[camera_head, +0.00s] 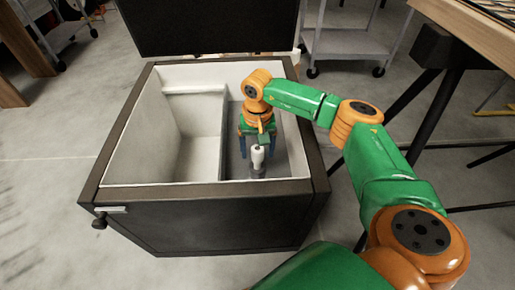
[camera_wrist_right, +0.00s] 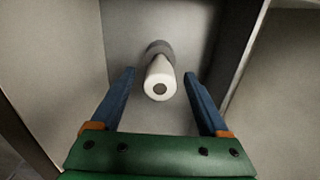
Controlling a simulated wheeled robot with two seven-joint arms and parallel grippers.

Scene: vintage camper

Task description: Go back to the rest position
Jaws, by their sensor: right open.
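My right gripper (camera_head: 257,150) reaches down into the right compartment of an open chest. In the right wrist view its two blue fingers (camera_wrist_right: 160,98) are spread apart, one on each side of a white and grey cylindrical object. This object (camera_wrist_right: 160,78) stands on the compartment floor, seen nearly end-on, with a visible gap to each finger. It also shows in the head view (camera_head: 258,157), below and in front of the gripper. My left gripper is not in view.
The dark chest (camera_head: 200,219) has a pale interior with a divider, and its lid (camera_head: 205,25) is raised at the back. The left compartment looks empty. A grey cart (camera_head: 352,41) stands behind, and a wooden table (camera_head: 475,35) with dark legs stands at right.

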